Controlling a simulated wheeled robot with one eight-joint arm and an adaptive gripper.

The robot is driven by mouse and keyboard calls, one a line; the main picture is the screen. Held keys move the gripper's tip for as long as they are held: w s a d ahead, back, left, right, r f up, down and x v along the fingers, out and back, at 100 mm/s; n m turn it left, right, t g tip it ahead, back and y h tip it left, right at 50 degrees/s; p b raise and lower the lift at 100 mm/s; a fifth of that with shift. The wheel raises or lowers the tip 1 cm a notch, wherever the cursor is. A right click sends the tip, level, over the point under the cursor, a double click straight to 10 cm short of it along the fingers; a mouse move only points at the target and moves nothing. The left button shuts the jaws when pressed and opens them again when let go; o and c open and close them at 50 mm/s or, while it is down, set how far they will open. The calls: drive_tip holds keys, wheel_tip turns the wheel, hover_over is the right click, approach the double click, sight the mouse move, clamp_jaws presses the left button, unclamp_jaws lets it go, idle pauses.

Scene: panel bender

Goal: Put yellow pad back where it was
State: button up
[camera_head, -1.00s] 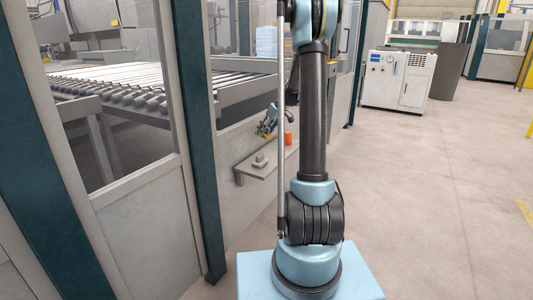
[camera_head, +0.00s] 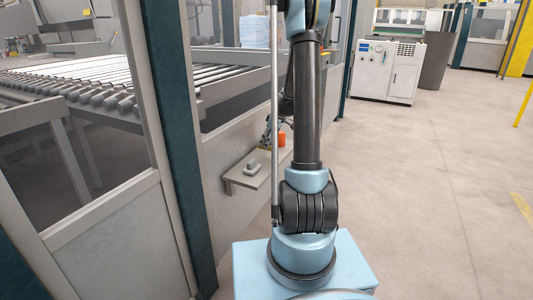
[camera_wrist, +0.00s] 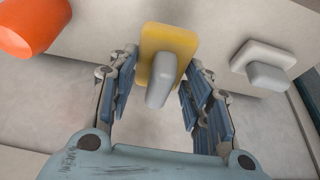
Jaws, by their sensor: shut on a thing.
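The yellow pad (camera_wrist: 182,42), with a grey handle (camera_wrist: 162,80), is between my gripper's fingers in the wrist view. My gripper (camera_wrist: 160,72) is shut on it, with one blue, jointed finger on each side. The pad overlaps the shelf (camera_wrist: 110,22) in this view, between an orange object and a grey pad. I cannot tell whether it touches the shelf. In the head view my gripper (camera_head: 267,138) is small, just above the shelf (camera_head: 235,178) and partly hidden by a pole; the yellow pad cannot be made out there.
An orange rounded object (camera_wrist: 32,25) stands left on the shelf and also shows in the head view (camera_head: 282,139). A grey pad with a handle (camera_wrist: 262,62) lies to the right. A panelled wall backs the shelf. Open floor (camera_head: 440,190) lies right of my arm.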

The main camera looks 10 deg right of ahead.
drive_tip(key=shift+s+a+f, duration=0.1)
drive_tip(key=shift+f, duration=2.45)
drive_tip(key=o, duration=0.9)
drive_tip(key=shift+o, duration=0.2)
